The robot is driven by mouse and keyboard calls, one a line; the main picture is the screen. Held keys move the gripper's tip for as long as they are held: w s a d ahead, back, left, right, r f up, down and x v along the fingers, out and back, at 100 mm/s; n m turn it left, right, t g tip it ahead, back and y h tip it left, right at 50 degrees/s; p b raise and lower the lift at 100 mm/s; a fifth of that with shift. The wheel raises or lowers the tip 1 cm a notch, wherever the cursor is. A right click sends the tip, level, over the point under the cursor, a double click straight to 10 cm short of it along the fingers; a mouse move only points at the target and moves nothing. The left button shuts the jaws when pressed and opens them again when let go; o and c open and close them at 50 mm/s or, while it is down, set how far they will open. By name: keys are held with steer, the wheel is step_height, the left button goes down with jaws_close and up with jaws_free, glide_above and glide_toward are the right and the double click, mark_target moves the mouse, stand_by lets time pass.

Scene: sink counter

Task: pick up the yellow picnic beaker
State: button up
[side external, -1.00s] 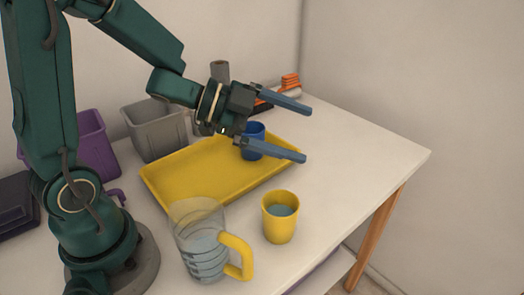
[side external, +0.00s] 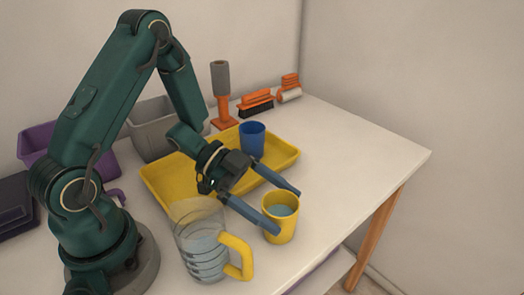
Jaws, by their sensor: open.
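The yellow picnic beaker (side external: 283,228) stands upright on the white counter, right of the clear jug, with bluish liquid inside. My gripper (side external: 287,213) is open at the beaker. One blue finger passes across its left front side and the other ends at its far side near the rim. The beaker appears to be between the fingers, though I cannot tell whether either touches it.
A clear jug (side external: 203,253) with a yellow handle (side external: 240,254) stands close left of the beaker. A yellow tray (side external: 165,191) behind holds a blue cup (side external: 252,139). Brushes (side external: 256,105) lie at the back. The counter (side external: 355,160) to the right is clear.

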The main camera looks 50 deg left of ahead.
steer(key=shift+w+d+f, duration=0.15)
steer(key=shift+d, duration=0.2)
jaws_close()
stand_by(0.3)
